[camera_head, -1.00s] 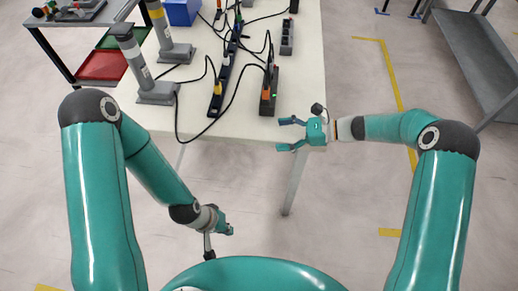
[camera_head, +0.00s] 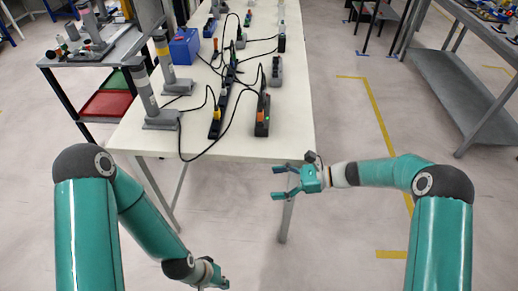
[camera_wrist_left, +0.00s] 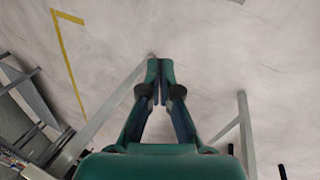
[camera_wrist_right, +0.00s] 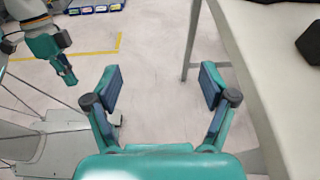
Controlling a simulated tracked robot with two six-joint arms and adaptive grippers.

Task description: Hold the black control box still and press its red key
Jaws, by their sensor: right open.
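Several long dark boxes stand on the white table (camera_head: 290,145). The nearest dark box (camera_head: 262,128), with an orange part on top, is near the front right of the table. I cannot tell which one is the black control box, and no red key can be made out. My right gripper (camera_head: 275,182) is open and empty, in front of the table's near edge. The right wrist view shows its spread fingers (camera_wrist_right: 160,88) and a black thing (camera_wrist_right: 309,42) on the table. My left gripper (camera_head: 224,284) hangs low, well short of the table; its fingers (camera_wrist_left: 160,70) look shut and empty.
Two grey posts (camera_head: 145,95) stand on the table's left side, near a blue box (camera_head: 185,46). Black cables (camera_head: 205,152) run between the devices. A cart with a red tray (camera_head: 106,105) is left of the table. A grey bench (camera_head: 450,85) is at right.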

